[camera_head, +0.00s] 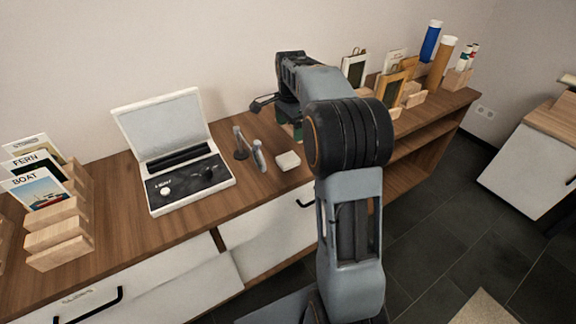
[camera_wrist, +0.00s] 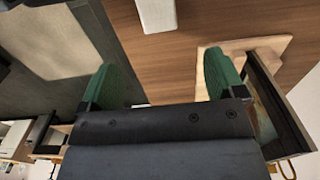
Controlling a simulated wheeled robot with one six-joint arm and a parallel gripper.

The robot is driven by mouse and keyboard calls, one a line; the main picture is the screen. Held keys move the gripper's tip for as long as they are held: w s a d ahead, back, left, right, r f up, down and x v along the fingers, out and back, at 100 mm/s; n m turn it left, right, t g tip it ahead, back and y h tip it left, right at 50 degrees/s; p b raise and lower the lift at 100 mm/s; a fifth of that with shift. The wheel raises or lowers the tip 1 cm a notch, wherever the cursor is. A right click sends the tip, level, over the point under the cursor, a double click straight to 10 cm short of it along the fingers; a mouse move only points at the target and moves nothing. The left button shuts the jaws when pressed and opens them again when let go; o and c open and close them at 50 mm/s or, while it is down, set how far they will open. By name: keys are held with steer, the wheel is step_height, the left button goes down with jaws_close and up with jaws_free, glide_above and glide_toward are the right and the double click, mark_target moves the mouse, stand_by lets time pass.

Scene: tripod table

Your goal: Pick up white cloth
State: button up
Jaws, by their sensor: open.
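A small white folded cloth (camera_head: 288,161) lies flat on the wooden cabinet top, right of the open white case. In the wrist view a white block-like shape (camera_wrist: 157,14) is cut off by the top edge; it looks like the same cloth, but I cannot be sure. My gripper (camera_wrist: 160,62) shows two green fingers spread apart with bare wood between them. It is open and empty, apart from the white shape. In the head view my arm mostly hides the gripper, behind and slightly right of the cloth.
Card holders (camera_head: 60,235) are at far left. Frames (camera_head: 355,68) and tubes (camera_head: 430,42) stand at the right. In the wrist view a dark frame (camera_wrist: 283,105) is close beside the right finger.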

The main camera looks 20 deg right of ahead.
mark_target(291, 157)
step_height(291, 157, down, 12)
steer(key=shift+s+d+f+b, duration=0.1)
steer(key=shift+b, duration=1)
steer(key=shift+c, duration=0.3)
steer(key=c, duration=0.9)
steer(key=shift+r, duration=0.25)
steer(key=shift+c, duration=0.2)
steer(key=shift+r, duration=0.25)
steer(key=r, duration=0.3)
steer(key=shift+s+d+r+p, duration=0.1)
steer(key=shift+s+d+p, duration=0.15)
steer(key=shift+p, duration=0.15)
steer(key=s+d+r+p, duration=0.1)
steer(key=s+d+r, duration=0.6)
steer(key=s+r, duration=0.2)
steer(key=shift+s, duration=1.15)
